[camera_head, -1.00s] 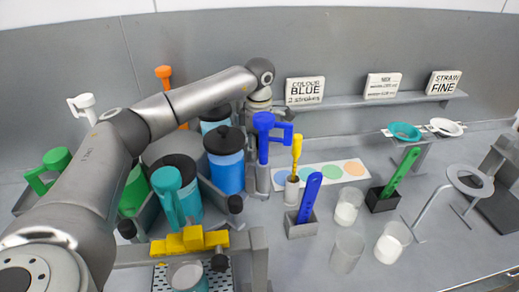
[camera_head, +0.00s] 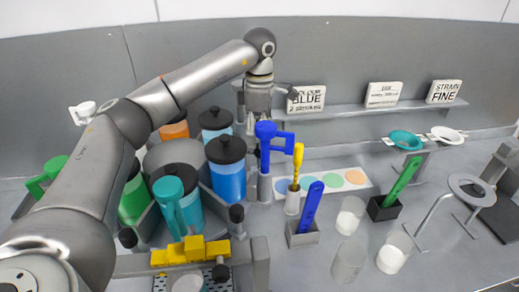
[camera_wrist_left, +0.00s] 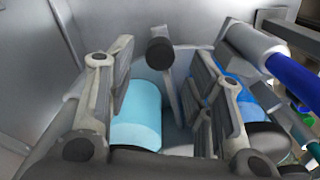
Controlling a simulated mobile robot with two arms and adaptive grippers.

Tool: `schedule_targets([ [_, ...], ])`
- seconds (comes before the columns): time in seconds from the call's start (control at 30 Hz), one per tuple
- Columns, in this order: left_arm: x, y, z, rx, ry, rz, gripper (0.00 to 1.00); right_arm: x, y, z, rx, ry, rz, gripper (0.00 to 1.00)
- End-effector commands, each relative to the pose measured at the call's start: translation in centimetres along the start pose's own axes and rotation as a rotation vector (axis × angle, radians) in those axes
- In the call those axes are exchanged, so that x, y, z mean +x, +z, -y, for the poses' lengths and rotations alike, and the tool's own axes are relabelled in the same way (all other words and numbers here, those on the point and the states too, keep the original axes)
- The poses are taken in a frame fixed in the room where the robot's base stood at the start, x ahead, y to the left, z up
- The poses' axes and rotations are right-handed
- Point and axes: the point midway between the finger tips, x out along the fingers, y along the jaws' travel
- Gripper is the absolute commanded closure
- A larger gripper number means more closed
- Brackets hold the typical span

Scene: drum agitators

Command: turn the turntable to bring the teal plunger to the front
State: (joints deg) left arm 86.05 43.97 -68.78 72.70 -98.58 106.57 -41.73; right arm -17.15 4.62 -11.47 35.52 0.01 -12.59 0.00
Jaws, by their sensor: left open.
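The teal plunger (camera_head: 170,198) shows its upright handle in front of the black-lidded teal drum (camera_head: 190,205), at the front of the turntable and just behind the yellow block (camera_head: 190,250). A blue drum (camera_head: 228,182) stands to its right and a green drum (camera_head: 133,198) to its left. A light-blue drum (camera_head: 215,122) is at the back. My left gripper (camera_head: 262,108) is raised at the back right of the turntable. In the left wrist view its fingers are spread, with a dark knob (camera_wrist_left: 159,48) and the light-blue drum (camera_wrist_left: 136,115) showing between them. Contact cannot be told.
A blue plunger (camera_head: 265,145) stands right of the turntable, a green one (camera_head: 47,176) and a white one (camera_head: 83,110) left. The blue scoop holder (camera_head: 302,235), cups (camera_head: 349,215) and a ring stand (camera_head: 470,186) fill the right side. A sign shelf (camera_head: 350,105) runs behind.

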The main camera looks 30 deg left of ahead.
Motion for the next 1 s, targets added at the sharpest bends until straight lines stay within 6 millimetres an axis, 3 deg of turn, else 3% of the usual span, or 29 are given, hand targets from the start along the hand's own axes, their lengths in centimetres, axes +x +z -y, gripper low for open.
schedule_targets([
  [0.2,-3.0,0.0,0.0,-0.001,0.000,0.001,0.52,0.0,0.0,0.1,0.000,-0.001,0.001,0.05],
  [0.57,-3.6,-0.1,0.0,0.000,-0.001,-0.001,0.52,0.0,0.0,0.1,0.000,-0.001,0.001,0.05],
  [0.93,-3.6,-0.1,0.0,0.000,-0.001,0.000,0.99,0.0,0.0,0.1,0.001,-0.002,0.000,0.05],
  [1.0,-3.6,0.0,0.0,0.000,-0.001,0.000,1.00,0.0,-0.1,0.5,0.002,-0.005,0.000,0.05],
])
